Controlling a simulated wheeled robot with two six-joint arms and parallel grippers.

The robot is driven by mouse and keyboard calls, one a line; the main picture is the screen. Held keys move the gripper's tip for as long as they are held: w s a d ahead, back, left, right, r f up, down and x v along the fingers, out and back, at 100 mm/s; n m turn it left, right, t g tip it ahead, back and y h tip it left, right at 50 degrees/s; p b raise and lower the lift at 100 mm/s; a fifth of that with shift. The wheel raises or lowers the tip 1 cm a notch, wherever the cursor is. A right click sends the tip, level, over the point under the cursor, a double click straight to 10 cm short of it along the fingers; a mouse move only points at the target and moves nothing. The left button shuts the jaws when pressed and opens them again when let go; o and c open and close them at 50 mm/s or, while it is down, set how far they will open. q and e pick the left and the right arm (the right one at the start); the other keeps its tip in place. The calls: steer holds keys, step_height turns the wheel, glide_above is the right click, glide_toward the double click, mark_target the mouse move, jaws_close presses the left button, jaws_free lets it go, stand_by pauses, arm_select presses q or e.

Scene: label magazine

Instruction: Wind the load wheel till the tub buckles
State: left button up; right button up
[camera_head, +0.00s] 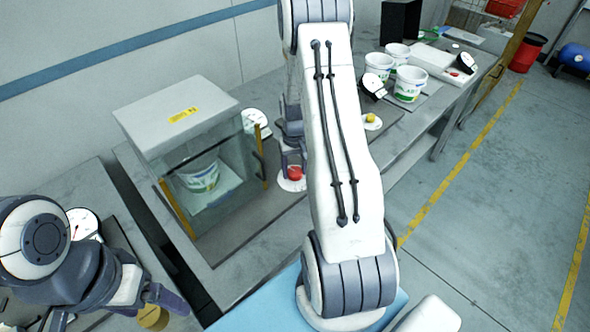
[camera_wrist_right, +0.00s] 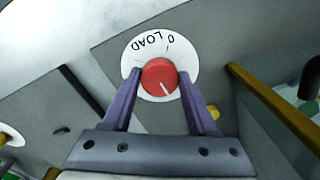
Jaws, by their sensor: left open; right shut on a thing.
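The load wheel is a red knob (camera_wrist_right: 159,77) on a white round dial marked "0 LOAD" (camera_wrist_right: 187,52). Its white line points down and slightly right in the wrist view. My right gripper (camera_wrist_right: 160,90) has its two fingers closed on either side of the red knob. In the head view the red knob (camera_head: 295,173) shows below my right gripper (camera_head: 292,160), partly covered by it. The tub (camera_head: 199,176) stands upright in a clear-walled press box (camera_head: 180,112) and looks unbuckled. My left gripper (camera_head: 112,312) is open and empty at the lower left.
A gauge (camera_head: 256,122) stands behind the box. A yellow knob (camera_head: 371,118) sits on a white dial to the right. Several white tubs (camera_head: 410,84) stand farther back on the bench. A yellow round piece (camera_head: 152,317) is near my left gripper. My right arm hides the middle.

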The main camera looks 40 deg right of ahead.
mark_target(294, 172)
steer(key=m, duration=0.4)
steer(key=shift+m+b, duration=0.3)
steer(key=shift+b, duration=0.05)
stand_by(0.4)
steer(key=o, duration=1.4)
steer(key=shift+r, duration=0.1)
step_height(294, 172, up, 10)
steer(key=shift+r+b, duration=0.2)
steer(key=shift+b, duration=0.8)
steer(key=shift+a, duration=0.1)
